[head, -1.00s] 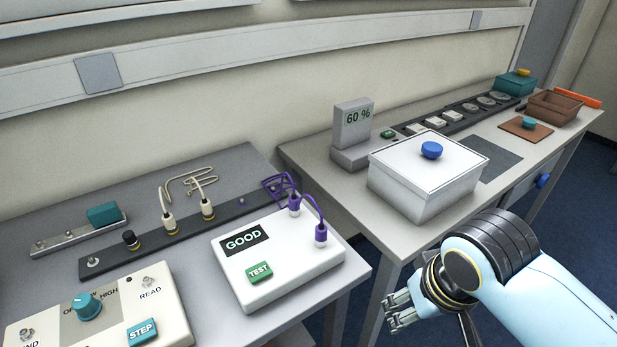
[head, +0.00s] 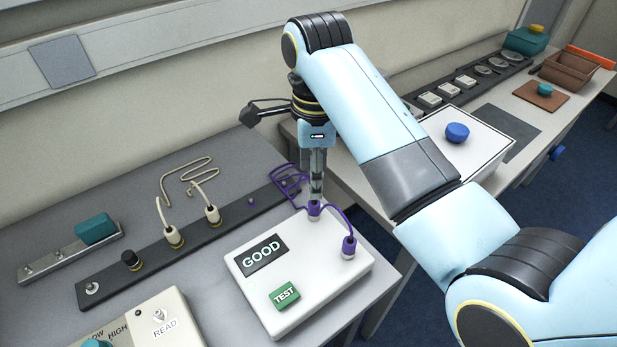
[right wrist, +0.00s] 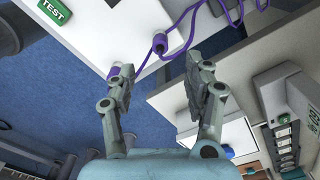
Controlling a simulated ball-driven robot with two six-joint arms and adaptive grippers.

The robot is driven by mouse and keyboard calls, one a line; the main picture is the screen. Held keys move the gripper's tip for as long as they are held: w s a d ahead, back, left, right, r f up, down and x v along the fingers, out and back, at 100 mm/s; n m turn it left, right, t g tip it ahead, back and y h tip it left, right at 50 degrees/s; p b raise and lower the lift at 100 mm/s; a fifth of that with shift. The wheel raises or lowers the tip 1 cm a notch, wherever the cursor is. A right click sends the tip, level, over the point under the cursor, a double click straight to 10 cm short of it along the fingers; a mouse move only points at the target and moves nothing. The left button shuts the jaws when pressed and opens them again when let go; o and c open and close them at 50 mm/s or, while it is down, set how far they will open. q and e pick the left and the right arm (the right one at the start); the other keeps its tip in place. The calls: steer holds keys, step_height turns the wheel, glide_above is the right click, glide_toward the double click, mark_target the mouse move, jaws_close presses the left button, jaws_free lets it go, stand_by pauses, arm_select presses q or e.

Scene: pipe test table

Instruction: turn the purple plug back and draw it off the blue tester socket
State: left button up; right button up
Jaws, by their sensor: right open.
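The white tester (head: 330,275) reads GOOD. Two purple plugs stand on it, a back one (head: 314,210) and a front one (head: 348,247), joined to purple cable (head: 332,212). No blue socket shows; the plugs cover their sockets. My right gripper (head: 316,190) points down just above the back plug in the head view. In the right wrist view, my right gripper (right wrist: 168,68) is open and empty, with one purple plug (right wrist: 160,43) beyond the gap between its fingers. Another purple plug (right wrist: 115,73) is partly hidden by the left finger. My left gripper is not in view.
A dark rail (head: 120,275) with cream-cabled plugs runs left of the tester. A green TEST button (head: 284,295) sits on the tester's front. A white box (head: 490,140) with a blue knob stands on the right table. A gap separates the tables.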

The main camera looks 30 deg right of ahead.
mark_target(314, 202)
steer(key=f, duration=0.3)
steer(key=shift+s, duration=0.25)
steer(key=shift+w+f, duration=0.2)
steer(key=shift+f, duration=0.8)
step_height(314, 202, down, 4)
steer(key=shift+f+p, duration=0.1)
steer(key=shift+p, duration=0.35)
steer(key=shift+f, duration=0.1)
steer(key=shift+c, duration=1.2)
steer(key=c, duration=0.4)
jaws_close()
steer(key=shift+n, duration=0.4)
steer(key=n, duration=0.4)
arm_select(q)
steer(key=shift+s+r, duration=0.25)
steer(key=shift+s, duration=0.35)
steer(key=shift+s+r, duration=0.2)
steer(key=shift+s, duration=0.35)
